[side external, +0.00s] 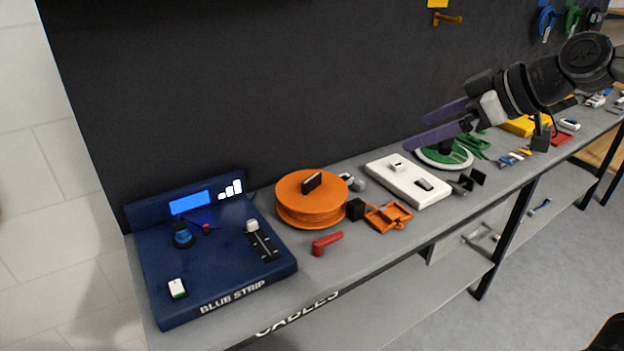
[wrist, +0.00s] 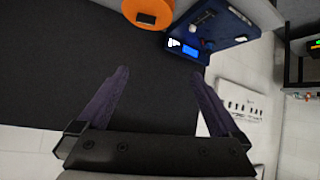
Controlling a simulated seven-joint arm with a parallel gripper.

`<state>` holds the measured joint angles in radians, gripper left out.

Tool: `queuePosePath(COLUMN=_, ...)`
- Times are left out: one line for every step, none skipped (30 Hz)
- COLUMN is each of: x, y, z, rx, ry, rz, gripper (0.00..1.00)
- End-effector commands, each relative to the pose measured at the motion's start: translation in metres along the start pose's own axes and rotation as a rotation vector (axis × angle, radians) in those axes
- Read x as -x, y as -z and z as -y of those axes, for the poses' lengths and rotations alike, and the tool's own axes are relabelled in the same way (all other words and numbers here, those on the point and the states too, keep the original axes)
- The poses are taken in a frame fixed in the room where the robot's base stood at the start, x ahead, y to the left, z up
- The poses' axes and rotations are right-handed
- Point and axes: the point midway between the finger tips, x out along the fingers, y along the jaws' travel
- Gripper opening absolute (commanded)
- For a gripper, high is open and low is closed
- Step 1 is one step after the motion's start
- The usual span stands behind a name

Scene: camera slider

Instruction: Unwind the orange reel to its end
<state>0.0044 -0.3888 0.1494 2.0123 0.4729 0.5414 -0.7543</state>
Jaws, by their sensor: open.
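The orange reel (side external: 311,203) sits on the grey bench in the side view, just right of the blue panel. A dark block-shaped grip (side external: 312,182) stands on its top face. In the wrist view the reel (wrist: 159,8) is partly cut off at the top edge, and its dark grip (wrist: 146,18) shows. My gripper (side external: 427,125) is in the air to the right of the reel and above it, over the white plate. Its two purple fingers are apart with nothing between them, as the wrist view (wrist: 162,86) also shows.
The blue panel (side external: 215,270) with a screen, knob and slider stands left of the reel. A red handle (side external: 326,243), an orange tray (side external: 388,217) and a white plate (side external: 408,181) lie close by. A green reel (side external: 446,157) is farther right. A dark wall rises behind the bench.

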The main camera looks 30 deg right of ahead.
Motion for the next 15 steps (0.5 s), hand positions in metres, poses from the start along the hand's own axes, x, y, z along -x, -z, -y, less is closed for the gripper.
queuePosePath(x=-0.025, y=0.014, z=-0.010, rx=0.004, ry=0.005, rz=-0.008, gripper=1.00)
queuePosePath(x=-0.038, y=0.022, z=-0.016, rx=0.007, ry=0.005, rz=-0.016, gripper=1.00)
queuePosePath(x=-0.057, y=0.032, z=-0.024, rx=0.009, ry=0.005, rz=-0.026, gripper=1.00)
queuePosePath(x=-0.072, y=0.038, z=-0.029, rx=0.008, ry=0.004, rz=-0.031, gripper=1.00)
queuePosePath(x=-0.087, y=0.042, z=-0.035, rx=0.006, ry=0.004, rz=-0.033, gripper=1.00)
queuePosePath(x=-0.107, y=0.046, z=-0.042, rx=0.001, ry=0.003, rz=-0.034, gripper=1.00)
queuePosePath(x=-0.123, y=0.047, z=-0.047, rx=-0.006, ry=0.003, rz=-0.032, gripper=1.00)
queuePosePath(x=-0.139, y=0.047, z=-0.052, rx=-0.015, ry=0.003, rz=-0.028, gripper=1.00)
queuePosePath(x=-0.158, y=0.045, z=-0.057, rx=-0.027, ry=0.004, rz=-0.020, gripper=1.00)
queuePosePath(x=-0.172, y=0.043, z=-0.060, rx=-0.039, ry=0.005, rz=-0.013, gripper=1.00)
queuePosePath(x=-0.186, y=0.039, z=-0.063, rx=-0.052, ry=0.007, rz=-0.004, gripper=1.00)
queuePosePath(x=-0.202, y=0.033, z=-0.065, rx=-0.070, ry=0.012, rz=0.012, gripper=1.00)
queuePosePath(x=-0.213, y=0.027, z=-0.066, rx=-0.083, ry=0.017, rz=0.024, gripper=1.00)
queuePosePath(x=-0.222, y=0.022, z=-0.067, rx=-0.093, ry=0.022, rz=0.038, gripper=1.00)
queuePosePath(x=-0.233, y=0.013, z=-0.066, rx=-0.101, ry=0.029, rz=0.056, gripper=1.00)
